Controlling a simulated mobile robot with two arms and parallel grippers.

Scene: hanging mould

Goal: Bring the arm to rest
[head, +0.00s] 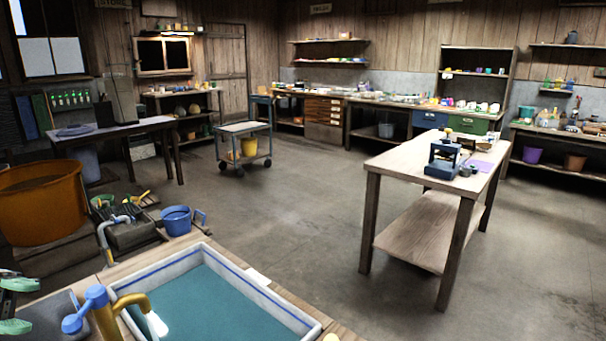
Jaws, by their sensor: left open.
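My left gripper (17,306) is at the lower left edge of the head view. Its two green-tipped fingers stand apart, one above the other, with nothing visible between them. It is left of the blue-and-yellow tap (104,312) and the sink (262,293), apart from both. The rest of my left arm is cut off by the picture edge. My right gripper does not show.
The sink, filled with teal liquid, sits in a wooden counter. Beyond it stand a blue bucket (177,220) and a large orange tub (42,207). A wooden table (420,163) bearing a blue press (443,160) stands at right. The middle floor is clear.

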